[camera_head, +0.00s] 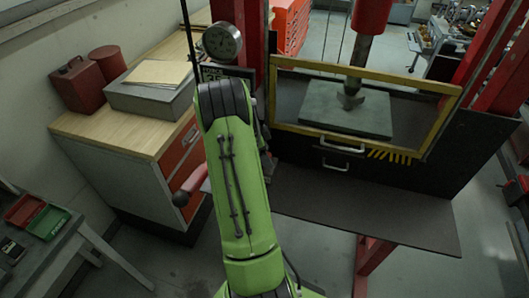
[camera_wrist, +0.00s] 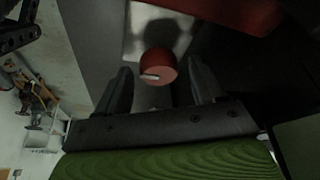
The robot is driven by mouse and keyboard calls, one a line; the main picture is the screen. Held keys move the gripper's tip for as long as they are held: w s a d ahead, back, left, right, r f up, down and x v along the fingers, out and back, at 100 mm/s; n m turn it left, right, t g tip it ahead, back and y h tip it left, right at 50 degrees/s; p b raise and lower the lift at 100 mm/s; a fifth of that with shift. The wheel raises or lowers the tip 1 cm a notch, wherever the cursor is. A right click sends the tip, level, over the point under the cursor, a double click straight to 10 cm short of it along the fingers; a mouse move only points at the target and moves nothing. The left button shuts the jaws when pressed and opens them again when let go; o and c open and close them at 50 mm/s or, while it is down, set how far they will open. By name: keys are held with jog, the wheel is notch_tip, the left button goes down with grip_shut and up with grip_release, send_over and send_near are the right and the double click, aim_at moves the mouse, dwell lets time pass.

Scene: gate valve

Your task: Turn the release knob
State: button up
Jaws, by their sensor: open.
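The release knob (camera_wrist: 158,66) shows in the wrist view as a small round red knob with a pale pointer mark toward its lower left. It sits in front of a pale plate. My gripper (camera_wrist: 160,84) is open, with one dark finger on each side of the knob. The knob appears between the fingers; I cannot tell whether either finger touches it. In the head view my green arm hides the knob and most of the gripper.
A red press frame with a yellow-edged guard (camera_head: 365,68) stands behind my arm. A dark shelf (camera_head: 370,215) juts out at its front. A pressure gauge (camera_head: 222,41) and a red lever handle (camera_head: 190,186) are close to the arm. A wooden-topped cabinet (camera_head: 115,130) stands at left.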

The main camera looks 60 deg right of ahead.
jog(key=c, duration=1)
jog(key=shift+c, duration=0.2)
